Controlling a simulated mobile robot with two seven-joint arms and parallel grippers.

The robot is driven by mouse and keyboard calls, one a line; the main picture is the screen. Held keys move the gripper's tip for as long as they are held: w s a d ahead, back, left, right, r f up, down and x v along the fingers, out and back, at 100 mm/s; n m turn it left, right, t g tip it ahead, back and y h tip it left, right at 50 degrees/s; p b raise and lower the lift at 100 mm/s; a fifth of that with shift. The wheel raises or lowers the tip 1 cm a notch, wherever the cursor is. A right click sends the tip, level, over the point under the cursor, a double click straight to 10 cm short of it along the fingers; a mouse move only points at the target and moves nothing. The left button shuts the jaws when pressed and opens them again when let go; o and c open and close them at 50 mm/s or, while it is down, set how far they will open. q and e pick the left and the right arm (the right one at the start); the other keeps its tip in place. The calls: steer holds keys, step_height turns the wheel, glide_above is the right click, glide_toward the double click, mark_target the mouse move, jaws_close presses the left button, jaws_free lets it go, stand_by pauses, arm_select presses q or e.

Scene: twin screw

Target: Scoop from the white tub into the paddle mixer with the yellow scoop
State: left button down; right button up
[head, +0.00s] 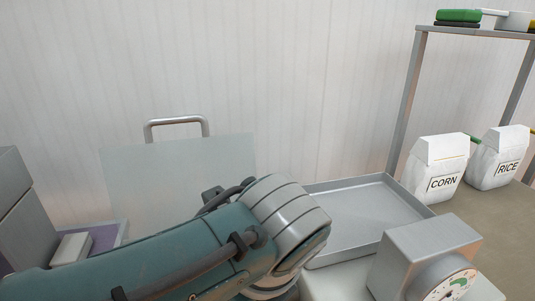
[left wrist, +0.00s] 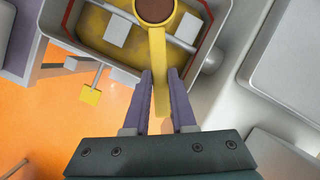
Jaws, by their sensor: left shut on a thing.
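In the left wrist view my left gripper (left wrist: 160,78) is shut on the handle of the yellow scoop (left wrist: 157,50). The scoop's round bowl, at the top edge of the picture, holds something dark brown and is partly cut off. Below it is a grey-walled trough (left wrist: 208,48) with a yellowish inside, a rod and pale paddle-like blocks (left wrist: 117,29), which looks like the paddle mixer. The bowl appears over this trough; its height cannot be told. In the head view my teal left arm hides much of the front, and its gripper does not show. I cannot make out the white tub.
A clear panel (head: 178,185) with a metal handle (head: 176,122) stands upright at the back. A shallow metal tray (head: 375,205) and a grey box with a dial (head: 425,255) are right of my arm. Bags marked CORN (head: 437,170) and RICE (head: 498,158) stand beneath a shelf (head: 480,32).

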arm_select(q)
steer(key=shift+s+a+r+t+h+p, duration=0.15)
steer(key=shift+r+h+p, duration=0.35)
steer(key=shift+p, duration=0.25)
steer(key=shift+w+a+r+t+h+p, duration=0.15)
steer(key=shift+r+h+p, duration=0.3)
steer(key=shift+p, duration=0.3)
steer(key=shift+s+a+r+n+h+p, duration=0.1)
steer(key=shift+s+n+h+p, duration=0.05)
steer(key=shift+n+h+p, duration=0.2)
steer(key=shift+s+a+r+n+t+h+p, duration=0.1)
steer(key=shift+a+r+n+t+h+p, duration=0.2)
steer(key=shift+h, duration=0.65)
steer(key=shift+s+a+r+m+t+h+p, duration=0.1)
steer(key=shift+a+r+t+h, duration=0.3)
steer(key=shift+h, duration=0.55)
steer(key=shift+s+a+r+n+t+h+b, duration=0.1)
steer(key=shift+a+n+t+h+b, duration=0.15)
steer(key=shift+h+b, duration=0.3)
steer(key=shift+s+a+r+t+h+b, duration=0.15)
steer(key=shift+a+h+b, duration=0.15)
steer(key=shift+h+b, duration=0.25)
steer(key=shift+w, duration=0.1)
